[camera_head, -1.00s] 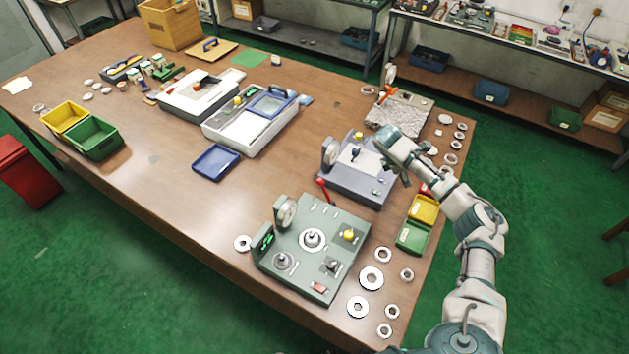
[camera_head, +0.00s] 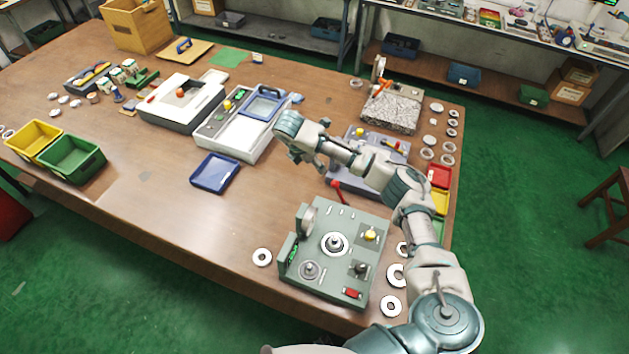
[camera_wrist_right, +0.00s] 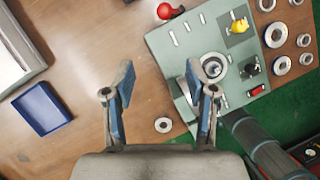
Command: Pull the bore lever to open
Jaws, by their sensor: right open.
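A red-handled lever (camera_head: 336,186) stands at the back edge of the green gauge station (camera_head: 345,215), near the grey station behind it. In the right wrist view its red knob (camera_wrist_right: 168,11) shows at the top, beside the corner of the green station (camera_wrist_right: 190,45). I take it as the bore lever. My right gripper (camera_head: 299,158) is above the table, to the left of and beyond the lever, touching nothing. In the wrist view its two blue-padded fingers (camera_wrist_right: 158,82) are apart and empty. My left gripper is out of view.
The grey station (camera_head: 340,178) is partly hidden behind my right arm. A white case (camera_head: 235,140) and a blue tray (camera_head: 214,172) lie to the left. Several rings (camera_head: 262,257) lie around the green station. Bare table lies left of it.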

